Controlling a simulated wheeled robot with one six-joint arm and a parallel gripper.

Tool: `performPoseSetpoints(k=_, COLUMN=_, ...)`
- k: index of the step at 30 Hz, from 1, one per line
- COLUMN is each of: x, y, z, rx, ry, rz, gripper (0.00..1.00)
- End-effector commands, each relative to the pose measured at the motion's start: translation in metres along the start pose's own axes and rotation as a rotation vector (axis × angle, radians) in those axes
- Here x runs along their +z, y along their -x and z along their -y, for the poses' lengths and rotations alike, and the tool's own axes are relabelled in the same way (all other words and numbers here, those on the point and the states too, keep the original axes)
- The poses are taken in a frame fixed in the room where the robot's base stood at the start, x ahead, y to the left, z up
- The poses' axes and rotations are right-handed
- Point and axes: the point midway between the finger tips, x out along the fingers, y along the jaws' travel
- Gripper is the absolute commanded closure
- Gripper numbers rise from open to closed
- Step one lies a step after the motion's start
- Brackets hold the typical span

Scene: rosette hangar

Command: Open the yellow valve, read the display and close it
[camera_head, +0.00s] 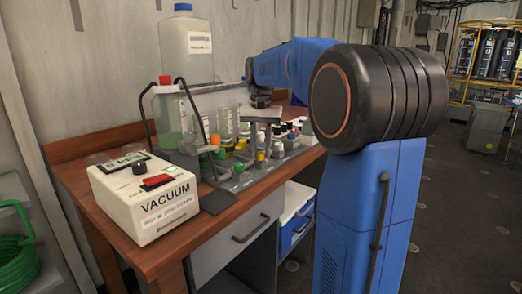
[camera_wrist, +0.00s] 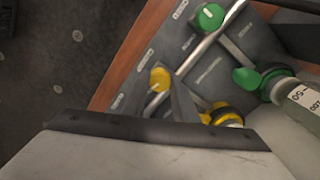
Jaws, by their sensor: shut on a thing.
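The yellow valve (camera_wrist: 222,110) shows at the lower middle of the wrist view, partly hidden by the pale gripper body with its dark edge. My gripper (camera_head: 267,136) reaches down over the panel among the small bottles in the head view. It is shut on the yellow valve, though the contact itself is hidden. The display (camera_head: 123,163) on the white vacuum box (camera_head: 148,207) shows at left, too small to read.
A green dial (camera_wrist: 210,16) and green valve (camera_wrist: 246,78) lie close by in the wrist view. A bottle of green liquid (camera_head: 174,115) and a white jug (camera_head: 187,50) stand behind. The wooden bench (camera_head: 85,185) has a drawer (camera_head: 235,238).

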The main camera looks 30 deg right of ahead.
Motion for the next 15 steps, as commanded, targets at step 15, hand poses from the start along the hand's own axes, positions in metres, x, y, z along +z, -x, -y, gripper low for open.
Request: performPoseSetpoints(k=15, x=-0.0001, y=0.0005, z=0.0001, rx=-0.001, ry=-0.491, rz=-0.001, gripper=0.96)
